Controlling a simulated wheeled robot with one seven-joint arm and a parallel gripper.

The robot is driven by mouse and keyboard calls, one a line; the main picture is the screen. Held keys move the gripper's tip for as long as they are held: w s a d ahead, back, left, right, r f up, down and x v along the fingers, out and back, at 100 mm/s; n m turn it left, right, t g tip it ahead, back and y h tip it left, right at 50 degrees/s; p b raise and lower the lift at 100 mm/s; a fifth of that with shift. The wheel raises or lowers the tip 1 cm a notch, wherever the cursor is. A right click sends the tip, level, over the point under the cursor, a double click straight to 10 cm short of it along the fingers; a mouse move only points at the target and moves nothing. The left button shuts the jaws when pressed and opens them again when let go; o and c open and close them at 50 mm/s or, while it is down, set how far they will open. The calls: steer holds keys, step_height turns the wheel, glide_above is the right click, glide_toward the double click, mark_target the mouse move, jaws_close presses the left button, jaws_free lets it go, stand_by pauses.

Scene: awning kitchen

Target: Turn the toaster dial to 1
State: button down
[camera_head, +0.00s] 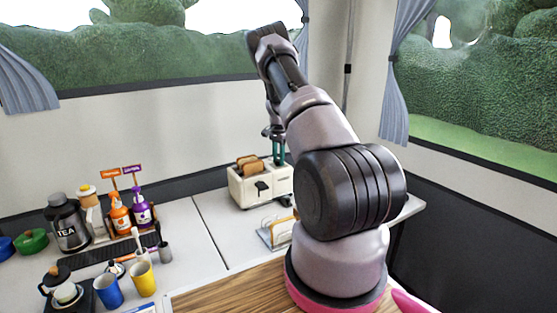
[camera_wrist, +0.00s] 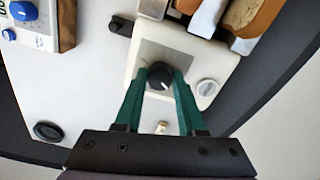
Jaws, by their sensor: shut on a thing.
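The cream toaster (camera_head: 240,188) stands on the white counter near the back wall, with browned bread slices (camera_head: 250,165) in its top. In the wrist view the toaster (camera_wrist: 150,50) shows its face with a round black dial (camera_wrist: 159,79). The dial carries a small pale mark; I cannot read any numbers around it. My gripper (camera_wrist: 160,72) has its two green fingers on either side of the dial, shut on it. In the head view my gripper (camera_head: 278,150) reaches down at the toaster's right end, and the dial is hidden there.
A pale round knob (camera_wrist: 207,88) sits beside the dial on the toaster. A wire rack (camera_head: 272,235) stands in front of the toaster. The counter (camera_head: 208,215) left of the toaster is partly clear.

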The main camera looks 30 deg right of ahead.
steer(key=n, duration=0.5)
steer(key=shift+n, duration=0.7)
steer(key=c, duration=0.5)
jaws_free()
step_height(320, 180, up, 11)
stand_by(0.5)
